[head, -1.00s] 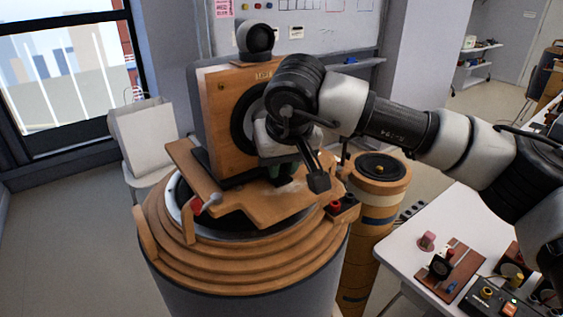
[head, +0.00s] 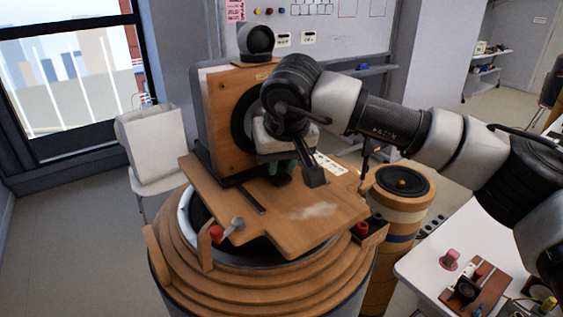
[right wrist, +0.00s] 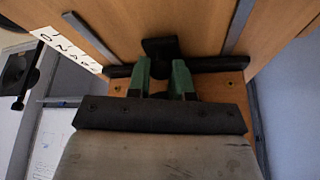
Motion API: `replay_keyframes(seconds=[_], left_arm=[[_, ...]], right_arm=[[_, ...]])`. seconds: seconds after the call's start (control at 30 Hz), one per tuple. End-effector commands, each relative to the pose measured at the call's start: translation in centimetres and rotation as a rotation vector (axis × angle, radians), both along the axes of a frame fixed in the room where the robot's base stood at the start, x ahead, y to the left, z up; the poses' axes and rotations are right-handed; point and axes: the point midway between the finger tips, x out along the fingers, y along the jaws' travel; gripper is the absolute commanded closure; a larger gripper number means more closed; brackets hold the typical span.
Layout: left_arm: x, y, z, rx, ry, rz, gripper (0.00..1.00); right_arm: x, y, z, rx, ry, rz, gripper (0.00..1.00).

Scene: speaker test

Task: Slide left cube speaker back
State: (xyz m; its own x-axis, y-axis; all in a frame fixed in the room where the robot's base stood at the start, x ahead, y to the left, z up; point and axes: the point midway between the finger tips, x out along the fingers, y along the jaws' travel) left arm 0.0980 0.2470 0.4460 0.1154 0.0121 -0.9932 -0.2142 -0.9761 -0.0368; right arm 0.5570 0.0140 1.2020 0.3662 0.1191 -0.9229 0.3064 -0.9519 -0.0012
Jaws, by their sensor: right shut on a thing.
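The left cube speaker is a box with a wooden front (head: 222,120) and a round black driver. It stands on a wooden board (head: 285,215) on top of a round ringed wooden stand. My right gripper (head: 279,165) is low at the speaker's front, its green fingers partly hidden by the wrist. In the right wrist view the fingers (right wrist: 164,72) are shut on a black handle (right wrist: 160,46) at the speaker's black base bar (right wrist: 118,71). My left gripper is not in view.
A red-capped knob (head: 217,233) is at the board's front left edge. A striped cylinder (head: 405,205) with a black top stands at the right. A white table (head: 430,268) with small parts is at lower right. A whiteboard (head: 340,40) is behind.

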Motion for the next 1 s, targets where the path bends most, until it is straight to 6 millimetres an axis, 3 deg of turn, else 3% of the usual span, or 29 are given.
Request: replay_keyframes(seconds=[0.1, 0.13, 0.3, 0.67, 1.0], left_arm=[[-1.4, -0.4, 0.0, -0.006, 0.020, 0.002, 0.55], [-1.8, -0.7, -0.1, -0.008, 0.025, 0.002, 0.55], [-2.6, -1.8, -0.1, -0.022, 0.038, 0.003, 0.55], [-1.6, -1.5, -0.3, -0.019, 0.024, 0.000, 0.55], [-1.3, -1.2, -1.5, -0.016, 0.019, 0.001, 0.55]], right_arm=[[0.0, 0.1, 0.3, 0.004, -0.004, 0.002, 1.00], [0.0, 0.1, 0.3, 0.004, -0.004, 0.002, 0.76], [-0.1, 0.1, 0.2, 0.002, -0.002, 0.003, 0.53], [-0.4, -0.1, 0.8, 0.001, -0.001, 0.003, 0.53], [-2.7, -0.8, 6.8, 0.001, -0.004, 0.002, 0.53]])
